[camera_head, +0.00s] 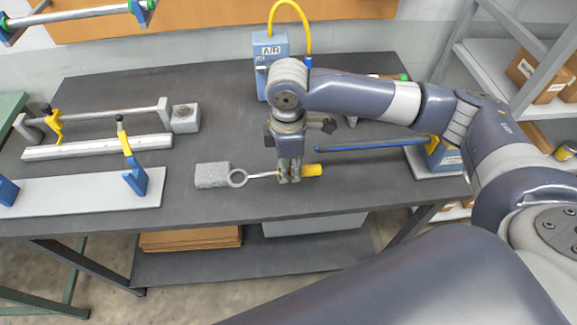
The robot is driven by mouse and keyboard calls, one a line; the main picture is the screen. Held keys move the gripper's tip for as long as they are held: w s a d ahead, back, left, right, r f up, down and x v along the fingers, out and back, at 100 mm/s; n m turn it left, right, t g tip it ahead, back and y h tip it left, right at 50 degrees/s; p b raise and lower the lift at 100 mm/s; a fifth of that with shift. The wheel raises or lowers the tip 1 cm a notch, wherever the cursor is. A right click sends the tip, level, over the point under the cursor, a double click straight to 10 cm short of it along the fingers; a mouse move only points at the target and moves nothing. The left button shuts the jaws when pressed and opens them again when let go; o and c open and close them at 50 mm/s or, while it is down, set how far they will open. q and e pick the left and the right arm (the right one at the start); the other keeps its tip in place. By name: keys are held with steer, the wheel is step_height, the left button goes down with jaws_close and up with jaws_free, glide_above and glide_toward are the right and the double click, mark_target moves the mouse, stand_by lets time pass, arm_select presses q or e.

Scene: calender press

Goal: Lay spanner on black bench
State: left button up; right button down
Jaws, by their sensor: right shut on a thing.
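The spanner (262,175) has a grey ring at its left end, a thin metal shaft and a yellow handle at its right end. My right gripper (289,178) points down and is shut on it, near the yellow handle. The spanner lies level over the front part of the black bench (330,205). I cannot tell whether it touches the bench top. Its ring is close to the right end of a grey block (212,175). The gripper's fingers hide part of the shaft. My left gripper is not in view.
A blue AIR box (270,62) with a yellow hose stands behind the gripper. A blue rod (360,145) lies to the right. Clamped bars (95,147) and a pale plate (85,192) fill the left side. The bench is bare in front of the spanner. Shelves with cartons (540,75) stand at right.

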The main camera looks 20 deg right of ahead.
mark_target(288, 190)
steer(key=shift+f+b, duration=0.8)
steer(key=shift+f, duration=2.55)
steer(key=c, duration=1.3)
jaws_free()
steer(key=shift+c, duration=0.2)
step_height(288, 190, up, 12)
steer(key=shift+a, duration=0.1)
